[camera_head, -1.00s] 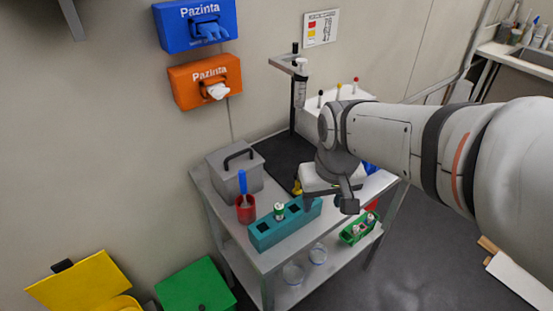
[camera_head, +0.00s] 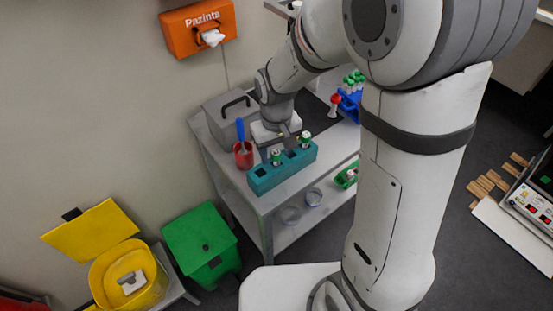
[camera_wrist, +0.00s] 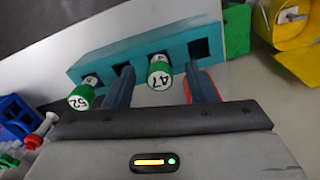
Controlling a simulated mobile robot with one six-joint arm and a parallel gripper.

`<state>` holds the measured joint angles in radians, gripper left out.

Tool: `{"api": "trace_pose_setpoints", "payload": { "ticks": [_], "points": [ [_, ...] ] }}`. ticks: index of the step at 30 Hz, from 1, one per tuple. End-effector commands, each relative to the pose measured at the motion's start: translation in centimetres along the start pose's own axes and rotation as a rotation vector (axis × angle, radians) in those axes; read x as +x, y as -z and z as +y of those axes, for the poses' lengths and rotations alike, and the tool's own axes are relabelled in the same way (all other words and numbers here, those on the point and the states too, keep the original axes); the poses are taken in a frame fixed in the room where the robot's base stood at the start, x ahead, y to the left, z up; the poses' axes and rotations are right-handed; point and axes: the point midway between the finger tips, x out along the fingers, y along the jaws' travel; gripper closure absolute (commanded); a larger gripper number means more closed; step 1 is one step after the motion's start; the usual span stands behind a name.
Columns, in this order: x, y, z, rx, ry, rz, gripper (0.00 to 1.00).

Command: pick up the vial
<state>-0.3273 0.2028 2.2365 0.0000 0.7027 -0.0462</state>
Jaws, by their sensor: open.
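A teal rack (camera_head: 262,184) on the metal table holds two green-capped white vials. The vial marked 47 (camera_wrist: 159,72) stands in the rack between my two open fingers in the wrist view; it also shows in the head view (camera_head: 277,158). The vial marked 52 (camera_wrist: 82,97) stands in another slot, outside the fingers, and shows to the right in the head view (camera_head: 305,140). My gripper (camera_wrist: 161,78) is open and empty over the rack, its fingers on either side of vial 47. I cannot tell whether they touch it.
A red cup (camera_head: 243,158) with a blue-handled tool and a grey lidded box (camera_head: 222,118) stand left of the rack. A blue rack (camera_head: 350,104) with green-capped tubes stands behind right. The lower shelf holds a green tray (camera_head: 346,177) and clear dishes (camera_head: 313,197).

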Motion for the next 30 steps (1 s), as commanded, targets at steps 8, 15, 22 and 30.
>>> {"api": "trace_pose_setpoints", "payload": {
  "ticks": [8, 15, 22, 30],
  "points": [
    [1.59, -0.03, 0.06, 0.001, 0.0, 0.001, 0.5],
    [1.56, -0.03, 0.08, 0.002, 0.0, 0.001, 0.6],
    [1.54, -0.03, 0.1, 0.003, 0.0, 0.001, 0.78],
    [1.53, -0.03, 0.13, 0.003, 0.0, 0.001, 1.0]
  ]
}}
